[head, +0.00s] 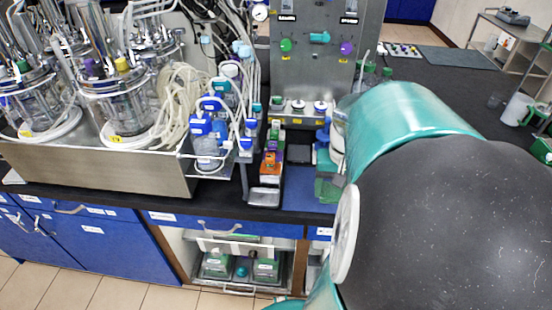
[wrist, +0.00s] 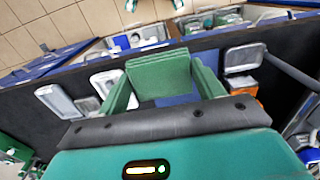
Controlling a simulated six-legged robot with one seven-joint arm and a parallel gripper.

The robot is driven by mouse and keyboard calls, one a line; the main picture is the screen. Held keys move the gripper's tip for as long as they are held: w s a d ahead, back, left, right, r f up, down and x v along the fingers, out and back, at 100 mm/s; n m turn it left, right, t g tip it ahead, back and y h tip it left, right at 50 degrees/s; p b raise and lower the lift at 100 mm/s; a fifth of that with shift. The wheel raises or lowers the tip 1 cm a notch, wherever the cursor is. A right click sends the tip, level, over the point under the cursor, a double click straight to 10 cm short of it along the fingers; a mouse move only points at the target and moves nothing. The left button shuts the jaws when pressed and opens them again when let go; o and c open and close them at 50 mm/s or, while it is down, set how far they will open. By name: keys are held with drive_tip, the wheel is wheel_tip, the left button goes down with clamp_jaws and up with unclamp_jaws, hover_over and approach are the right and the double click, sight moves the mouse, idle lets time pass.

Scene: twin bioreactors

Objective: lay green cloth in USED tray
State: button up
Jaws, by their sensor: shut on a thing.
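The green cloth (wrist: 160,76) shows in the middle of the wrist view as a folded green piece. My gripper (wrist: 162,92) is shut on it, with green sides at its left and right. The cloth is above the dark bench, near its front edge. In the head view my arm covers much of the right side, and a green patch (head: 328,188) shows at its left edge; I cannot tell whether it is cloth or gripper. Shallow metal trays (wrist: 58,101) (wrist: 244,57) lie on the bench on both sides of the cloth. One tray (head: 264,197) shows at the bench front in the head view. I cannot read a USED label.
An orange box (head: 270,166) stands behind the front tray. Blue-capped bottles (head: 207,140) and tubing are to its left, beside glass bioreactors (head: 115,95) in a metal trough. A metal panel (head: 318,65) rises behind. An open shelf (head: 240,265) is below the bench.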

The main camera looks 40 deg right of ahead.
drive_tip(key=w+d+f, duration=0.2)
drive_tip(key=w+f, duration=0.1)
drive_tip(key=w+d+f, duration=0.3)
drive_tip(key=w, duration=0.1)
drive_tip(key=w+d+f, duration=0.2)
drive_tip(key=w+f, duration=0.1)
drive_tip(key=w, duration=0.1)
drive_tip(key=shift+d, duration=0.15)
drive_tip(key=shift+w+d+f, duration=0.15)
drive_tip(key=shift+d+f, duration=0.05)
drive_tip(key=shift+f, duration=0.15)
drive_tip(key=shift+w+f, duration=0.2)
drive_tip(key=shift+f, duration=1.45)
drive_tip(key=shift+f, duration=0.1)
drive_tip(key=o, duration=1)
drive_tip(key=shift+f, duration=0.1)
drive_tip(key=shift+o, duration=0.2)
